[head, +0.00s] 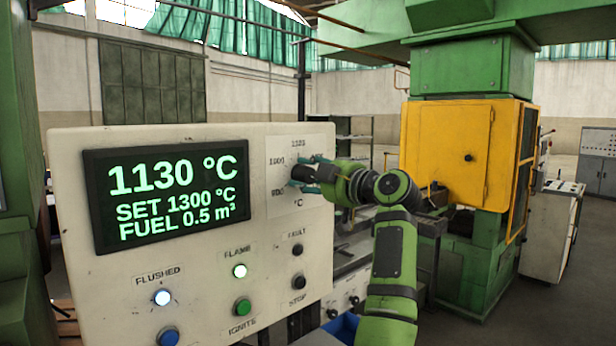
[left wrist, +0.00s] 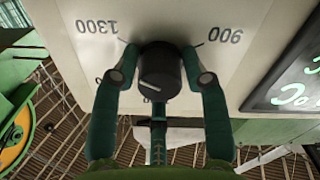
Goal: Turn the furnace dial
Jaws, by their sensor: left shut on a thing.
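The furnace dial is a round black knob (left wrist: 163,72) on a pale plate with temperature numbers. In the left wrist view 1300 is on its left and 900 on its right; another number at left is partly hidden. The display (head: 165,195) reads 1130 °C, SET 1300 °C, FUEL 0.5 m³. My right gripper is out of view.
Below the dial are the black FAULT/STOP controls (head: 298,281). A lit FLAME lamp (head: 240,271), green IGNITE button (head: 242,307) and lit FLUSHED lamp (head: 162,297) sit on the same panel. A yellow cabinet (head: 446,150) on a green machine stands at right.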

